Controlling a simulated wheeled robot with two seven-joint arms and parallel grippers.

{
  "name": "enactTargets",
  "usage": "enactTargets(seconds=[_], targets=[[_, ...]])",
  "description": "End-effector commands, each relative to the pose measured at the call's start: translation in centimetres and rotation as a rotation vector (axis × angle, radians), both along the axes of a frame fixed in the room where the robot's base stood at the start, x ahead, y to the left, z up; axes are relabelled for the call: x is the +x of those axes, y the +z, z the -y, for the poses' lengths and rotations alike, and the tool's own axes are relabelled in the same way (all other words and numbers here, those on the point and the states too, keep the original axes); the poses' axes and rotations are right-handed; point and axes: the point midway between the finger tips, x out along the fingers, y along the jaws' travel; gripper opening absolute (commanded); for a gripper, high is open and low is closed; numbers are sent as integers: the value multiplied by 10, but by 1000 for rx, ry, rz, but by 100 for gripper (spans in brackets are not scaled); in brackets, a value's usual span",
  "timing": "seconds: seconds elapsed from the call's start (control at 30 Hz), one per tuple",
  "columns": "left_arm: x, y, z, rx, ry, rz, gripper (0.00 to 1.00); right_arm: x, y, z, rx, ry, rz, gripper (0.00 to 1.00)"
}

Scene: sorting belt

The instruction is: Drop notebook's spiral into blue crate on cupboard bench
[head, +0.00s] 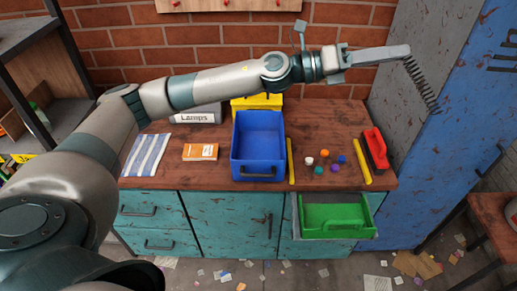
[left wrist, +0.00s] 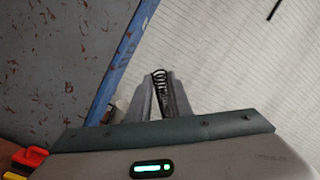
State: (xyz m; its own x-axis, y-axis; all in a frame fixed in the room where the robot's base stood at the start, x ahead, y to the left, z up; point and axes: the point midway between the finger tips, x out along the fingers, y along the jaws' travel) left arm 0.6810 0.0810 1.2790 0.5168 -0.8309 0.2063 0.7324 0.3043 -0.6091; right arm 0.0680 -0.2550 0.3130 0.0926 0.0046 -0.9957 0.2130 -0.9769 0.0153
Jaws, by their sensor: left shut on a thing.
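My left arm reaches across the bench from the left in the head view. My left gripper (head: 408,52) is shut on the notebook's spiral (head: 421,86), a dark wire coil that hangs down from the fingertips at a tilt. In the left wrist view the spiral (left wrist: 160,82) shows between the two fingers. The gripper is high up, to the right of the bench top and in front of the blue cupboard. The blue crate (head: 258,174) stands empty on the cupboard bench (head: 222,142), well to the left of the gripper and lower. My right gripper is not in view.
On the bench are a yellow bin (head: 257,102) behind the crate, a striped cloth (head: 147,155), an orange box (head: 201,152), several bottle caps, yellow sticks (head: 362,162) and a red-handled brush (head: 375,148). A green tray (head: 337,215) sits in front. A tall blue cupboard (head: 455,120) stands right.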

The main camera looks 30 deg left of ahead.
Motion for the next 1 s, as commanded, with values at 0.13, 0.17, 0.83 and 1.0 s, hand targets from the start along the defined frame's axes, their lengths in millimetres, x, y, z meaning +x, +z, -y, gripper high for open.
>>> enactTargets(seconds=[0.13, 0.17, 0.83, 1.0], targets=[[-9, -37, 4, 299, -45, 273, 4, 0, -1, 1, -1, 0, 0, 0], [-11, -46, 4, 362, -58, 327, 4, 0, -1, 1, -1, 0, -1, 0], [10, -262, -135, 1631, -578, 1123, 4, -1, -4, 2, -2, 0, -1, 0], [16, -294, -196, 1869, -799, 1184, 4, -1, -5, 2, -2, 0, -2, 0]])
